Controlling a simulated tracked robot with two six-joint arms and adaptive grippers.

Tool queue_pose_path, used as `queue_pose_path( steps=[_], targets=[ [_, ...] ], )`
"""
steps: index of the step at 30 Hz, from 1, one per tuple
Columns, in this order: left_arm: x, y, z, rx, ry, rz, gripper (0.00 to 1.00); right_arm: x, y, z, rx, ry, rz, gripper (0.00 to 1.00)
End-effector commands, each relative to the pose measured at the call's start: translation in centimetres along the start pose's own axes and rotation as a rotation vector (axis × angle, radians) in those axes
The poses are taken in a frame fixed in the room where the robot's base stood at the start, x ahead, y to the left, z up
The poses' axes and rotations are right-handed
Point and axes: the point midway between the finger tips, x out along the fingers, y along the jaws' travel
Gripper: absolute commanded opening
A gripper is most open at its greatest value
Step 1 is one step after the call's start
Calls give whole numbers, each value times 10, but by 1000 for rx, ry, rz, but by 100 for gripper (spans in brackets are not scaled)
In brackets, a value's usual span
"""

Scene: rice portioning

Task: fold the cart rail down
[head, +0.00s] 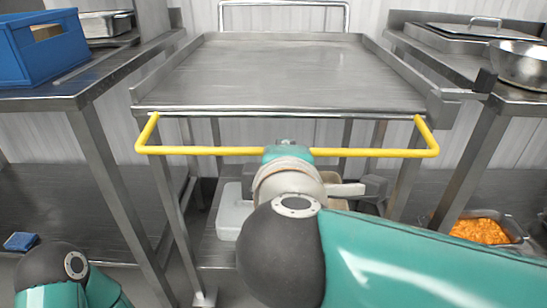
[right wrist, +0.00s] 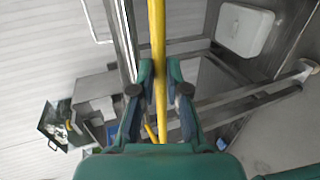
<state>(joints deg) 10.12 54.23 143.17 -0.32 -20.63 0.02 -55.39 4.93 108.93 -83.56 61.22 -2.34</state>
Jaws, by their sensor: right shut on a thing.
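The yellow cart rail (head: 215,151) sticks out level from the front edge of the steel cart (head: 280,70) in the head view, with its side arms hinged at the front corners. In the right wrist view the yellow rail (right wrist: 158,50) runs between the fingers of my right gripper (right wrist: 160,75), which is shut on it. In the head view my right wrist and arm cover the middle of the rail and hide the fingers. My left arm shows only at the lower left corner of the head view; its gripper is out of the picture.
A steel table with a blue crate (head: 40,47) stands left of the cart. A table with a metal bowl (head: 520,64) stands close on the right. A tray of orange food (head: 481,231) sits low at right. The cart top is bare.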

Motion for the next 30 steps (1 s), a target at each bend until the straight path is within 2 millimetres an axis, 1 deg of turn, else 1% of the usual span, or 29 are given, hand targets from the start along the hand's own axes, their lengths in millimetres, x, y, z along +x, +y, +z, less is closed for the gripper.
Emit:
queue_pose_path(
  steps=[1, 9, 22, 23, 27, 30],
  targets=[
    [6, -2, 0, 0, 0, 0, 40, 2, -7, 2, 1, -6, -5, 0],
    [13, -5, 0, 0, 0, 0, 40, 6, -16, -1, -4, -2, -11, 0],
    [14, -5, 0, 0, 0, 0, 40, 8, -18, -3, -8, -1, -14, 0],
    [14, -5, 0, 0, 0, 0, 40, 8, -19, -3, -8, -1, -14, 16],
    [14, -5, 0, 0, 0, 0, 40, 8, -18, -4, -8, 1, -14, 39],
    [14, -5, 0, 0, 0, 0, 40, 8, -17, -4, -8, 3, -12, 39]
  ],
)
